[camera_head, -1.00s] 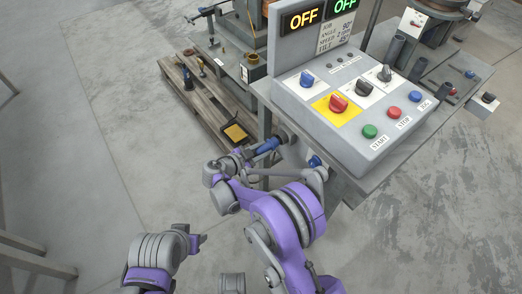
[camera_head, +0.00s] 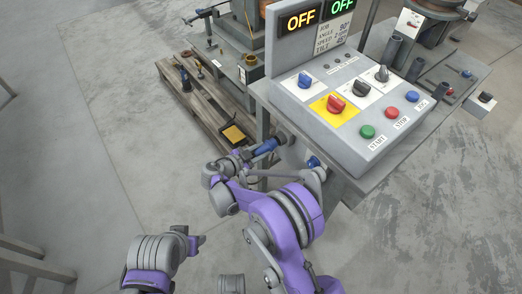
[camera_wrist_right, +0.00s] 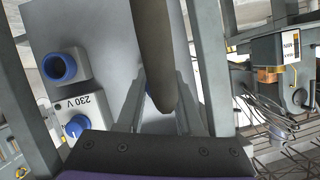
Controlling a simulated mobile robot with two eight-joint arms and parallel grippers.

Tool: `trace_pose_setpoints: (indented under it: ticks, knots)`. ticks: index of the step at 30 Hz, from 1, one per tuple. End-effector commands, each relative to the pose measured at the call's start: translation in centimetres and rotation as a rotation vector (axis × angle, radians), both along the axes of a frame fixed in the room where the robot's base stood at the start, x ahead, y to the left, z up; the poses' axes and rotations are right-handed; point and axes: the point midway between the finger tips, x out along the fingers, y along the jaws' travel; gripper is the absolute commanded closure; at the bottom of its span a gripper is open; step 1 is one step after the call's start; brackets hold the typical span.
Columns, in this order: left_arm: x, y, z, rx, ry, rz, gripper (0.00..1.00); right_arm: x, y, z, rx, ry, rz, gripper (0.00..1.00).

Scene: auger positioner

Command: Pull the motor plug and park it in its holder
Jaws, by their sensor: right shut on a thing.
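The blue plug (camera_head: 265,147) is at the left side of the console's stand in the head view, against a round grey part (camera_head: 281,136). I cannot tell how far it sits in that part. My right gripper (camera_head: 250,154) is shut on the plug from the near side. In the right wrist view a thick dark grey piece (camera_wrist_right: 153,45) runs between its two fingers (camera_wrist_right: 160,105) and hides most of the plug. A blue round socket-like opening (camera_wrist_right: 60,68) is on a grey box labelled 230 V. My left gripper (camera_head: 198,242) is low in the head view, away from everything; its jaw opening is unclear.
The grey console (camera_head: 350,100) with knobs and buttons stands over the right gripper. Both its displays read OFF. A blue knob (camera_wrist_right: 76,126) is below the socket-like opening. A wooden pallet (camera_head: 203,104) with tools lies at left. The floor left of it is clear.

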Motion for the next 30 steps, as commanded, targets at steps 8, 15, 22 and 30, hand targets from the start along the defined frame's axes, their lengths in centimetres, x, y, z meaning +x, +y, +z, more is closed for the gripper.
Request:
trace_pose_setpoints:
  ticks: [8, 15, 22, 30]
  knots:
    - [-0.01, 0.00, 0.07, 0.000, 0.000, 0.000, 0.50, 0.00, -0.01, 0.04, 0.000, 0.000, 0.000, 1.00]
    - [-0.01, 0.00, 0.05, 0.000, 0.000, 0.000, 0.50, 0.01, -0.03, 0.02, 0.000, 0.000, 0.000, 1.00]
    - [0.00, 0.00, 0.06, 0.000, 0.000, 0.000, 0.50, 0.27, -0.38, 0.02, -0.001, 0.000, -0.001, 1.00]
    - [-0.01, 0.00, 0.07, 0.000, 0.000, 0.000, 0.50, 0.68, -0.92, 0.02, -0.001, 0.000, -0.001, 1.00]
